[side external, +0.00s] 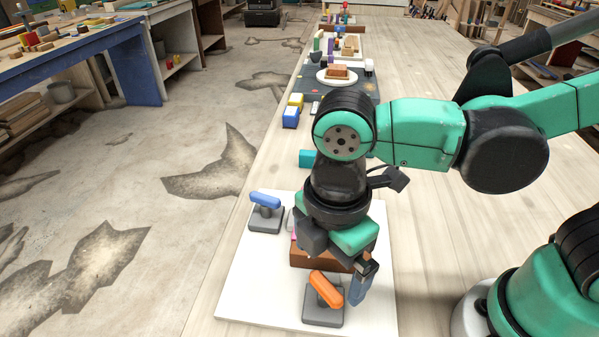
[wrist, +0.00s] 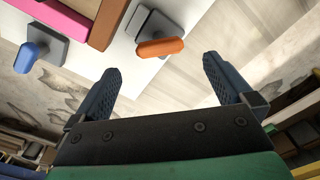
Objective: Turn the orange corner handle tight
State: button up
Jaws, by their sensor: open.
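The orange corner handle (side external: 326,289) is a rounded bar on a grey square base (side external: 322,313), at the front right corner of a white board (side external: 262,300). It also shows in the wrist view (wrist: 161,47), ahead of the fingers and between their lines. My gripper (wrist: 165,78) is open and empty, with its two dark blue fingers spread. In the side view my gripper (side external: 362,283) is just right of and above the handle, apart from it as far as I can tell. One finger is mostly hidden there.
A blue handle (side external: 265,200) on a grey base stands at the board's back left corner. A brown wooden frame (side external: 308,258) with a pink piece (wrist: 62,18) lies mid-board, partly hidden by my arm. Coloured blocks and a plate (side external: 337,76) stand farther back.

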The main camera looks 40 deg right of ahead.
aim_at(327, 285)
jog(key=shift+f, duration=2.4)
jog(key=c, duration=1.2)
